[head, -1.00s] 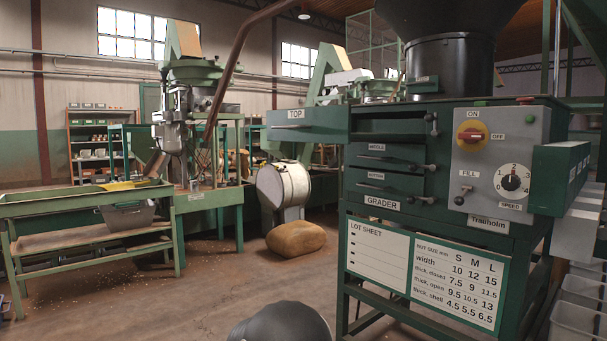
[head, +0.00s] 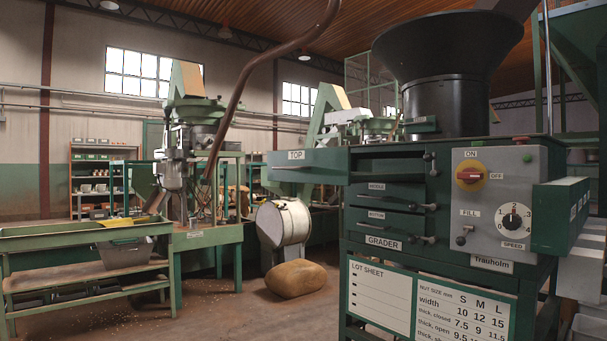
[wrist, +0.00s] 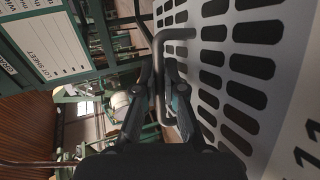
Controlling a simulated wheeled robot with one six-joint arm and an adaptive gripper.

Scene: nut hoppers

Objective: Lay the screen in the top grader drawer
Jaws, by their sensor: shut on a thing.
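The screen (wrist: 272,112) is a pale metal plate with rows of slots and a bent-rod handle; it fills the right of the wrist view, with printed digits on its plain border. My gripper (wrist: 160,75) is shut on the handle. Neither shows in the head view. The grader (head: 448,262) is a green cabinet at right in the head view. Its top drawer (head: 322,170), labelled TOP, is pulled out to the left; its inside is hidden. The middle drawer (head: 385,190) and bottom drawer (head: 384,222) look shut.
A black hopper (head: 435,50) stands on the grader. A lot sheet board (head: 385,295) hangs below its drawers. A green box (head: 560,215) juts out at right. A brown sack (head: 296,278) lies on the floor at centre. Open floor lies left of the grader.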

